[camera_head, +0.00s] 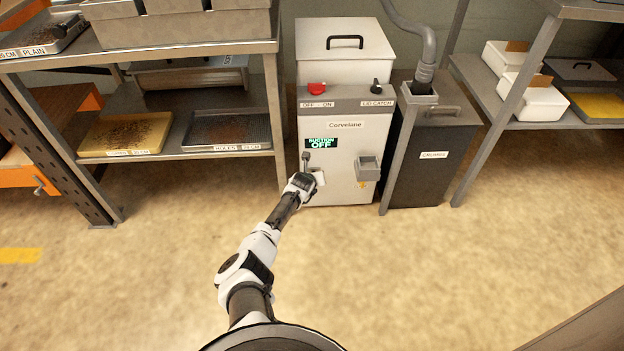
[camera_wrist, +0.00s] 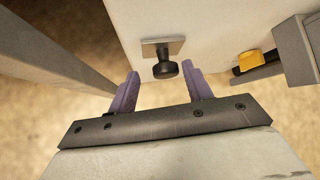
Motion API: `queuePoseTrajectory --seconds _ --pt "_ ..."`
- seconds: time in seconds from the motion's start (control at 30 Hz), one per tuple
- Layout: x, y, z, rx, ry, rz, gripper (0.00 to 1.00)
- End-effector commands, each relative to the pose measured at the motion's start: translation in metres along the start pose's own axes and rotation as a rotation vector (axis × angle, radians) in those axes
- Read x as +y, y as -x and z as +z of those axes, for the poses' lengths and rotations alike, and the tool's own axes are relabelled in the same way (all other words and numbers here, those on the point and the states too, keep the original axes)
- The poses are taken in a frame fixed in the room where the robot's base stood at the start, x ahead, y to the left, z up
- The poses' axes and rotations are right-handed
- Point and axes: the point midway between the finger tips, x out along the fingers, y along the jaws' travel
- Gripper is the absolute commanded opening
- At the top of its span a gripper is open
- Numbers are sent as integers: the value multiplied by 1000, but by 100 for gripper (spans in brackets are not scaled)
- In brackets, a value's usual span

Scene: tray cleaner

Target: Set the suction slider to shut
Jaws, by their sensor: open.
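The white Corvelane machine (camera_head: 345,150) stands upright with a green-lit sign (camera_head: 321,143) reading "SUCTION OFF". Below the sign, a small dark handle (camera_head: 306,156) shows just above my gripper (camera_head: 304,176). In the wrist view a black knob (camera_wrist: 165,69) sticks out from a small metal plate (camera_wrist: 162,47) on the white panel; it appears to be the suction slider. My gripper (camera_wrist: 160,71) is open, with one purple finger on each side of the knob. The fingers show a gap to it and do not grip it. The slider's track is partly hidden by my gripper.
A grey box (camera_head: 368,167) with a yellow part (camera_wrist: 249,61) below it juts from the panel at right. A red switch (camera_head: 317,89) and lid catch knob (camera_head: 376,85) sit above. A dark crumbs bin (camera_head: 434,155) stands right; a tray rack (camera_head: 150,47) stands left.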

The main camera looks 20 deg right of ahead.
Motion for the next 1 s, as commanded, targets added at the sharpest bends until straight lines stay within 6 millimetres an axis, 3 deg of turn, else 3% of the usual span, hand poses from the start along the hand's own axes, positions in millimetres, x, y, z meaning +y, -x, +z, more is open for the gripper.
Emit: queuePoseTrajectory --seconds 0.37,1.0 --pt "-1 12 2 -1 1 -3 50" --pt "0 115 2 -3 4 -1 50"
